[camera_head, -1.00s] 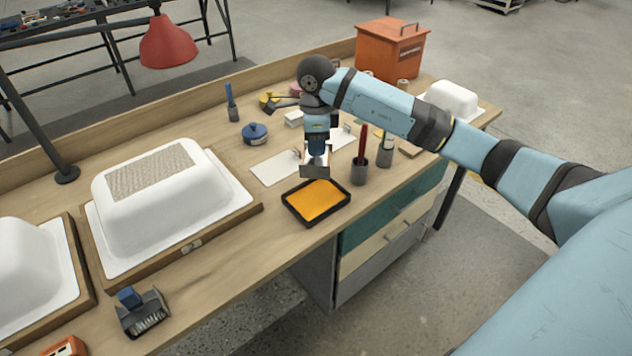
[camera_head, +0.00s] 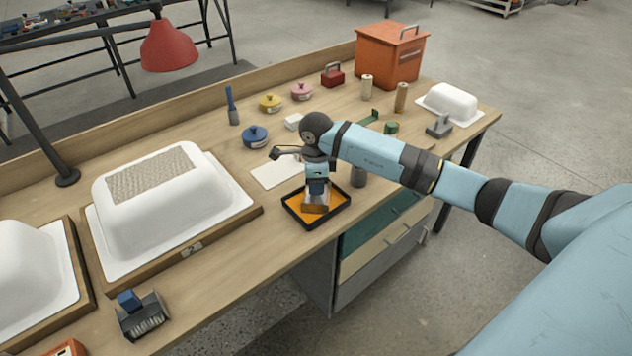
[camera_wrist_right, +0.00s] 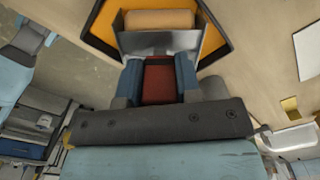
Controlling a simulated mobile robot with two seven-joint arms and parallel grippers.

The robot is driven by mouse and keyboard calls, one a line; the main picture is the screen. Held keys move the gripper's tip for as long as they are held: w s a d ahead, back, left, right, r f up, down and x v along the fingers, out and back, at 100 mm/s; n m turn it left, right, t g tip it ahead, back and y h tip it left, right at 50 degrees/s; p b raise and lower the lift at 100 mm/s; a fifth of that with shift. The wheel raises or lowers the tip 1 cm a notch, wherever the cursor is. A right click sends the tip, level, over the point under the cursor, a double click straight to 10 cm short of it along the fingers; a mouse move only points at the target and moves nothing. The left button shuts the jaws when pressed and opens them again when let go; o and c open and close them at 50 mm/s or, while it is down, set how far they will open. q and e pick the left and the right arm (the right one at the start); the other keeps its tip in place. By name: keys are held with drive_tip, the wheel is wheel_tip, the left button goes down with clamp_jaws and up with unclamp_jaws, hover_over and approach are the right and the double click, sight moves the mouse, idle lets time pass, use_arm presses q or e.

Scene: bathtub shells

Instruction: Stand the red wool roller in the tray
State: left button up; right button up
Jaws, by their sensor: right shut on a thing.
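The red wool roller has a red handle, a grey metal frame and a tan cylinder. In the head view its frame (camera_head: 316,203) is inside the outline of the black-rimmed tray with an orange floor (camera_head: 296,204). My right gripper (camera_head: 317,187) is above the tray, pointing down and shut on the handle. In the right wrist view the red handle (camera_wrist_right: 158,82) sits between my blue fingers, with the tan cylinder (camera_wrist_right: 158,20) over the orange floor (camera_wrist_right: 99,24). I cannot tell whether the roller touches the floor. My left gripper is not in view.
A grey cup (camera_head: 358,177) stands just right of the tray, partly behind my arm. A white sheet (camera_head: 275,172) lies behind the tray. A large white tub shell (camera_head: 150,215) stands to the left. The bench's front edge runs close to the tray.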

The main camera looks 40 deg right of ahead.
drive_tip(key=o, duration=0.4)
drive_tip(key=shift+f, duration=0.2)
drive_tip(key=o, duration=0.5)
drive_tip(key=shift+c, duration=0.2)
drive_tip(key=shift+r, duration=0.1)
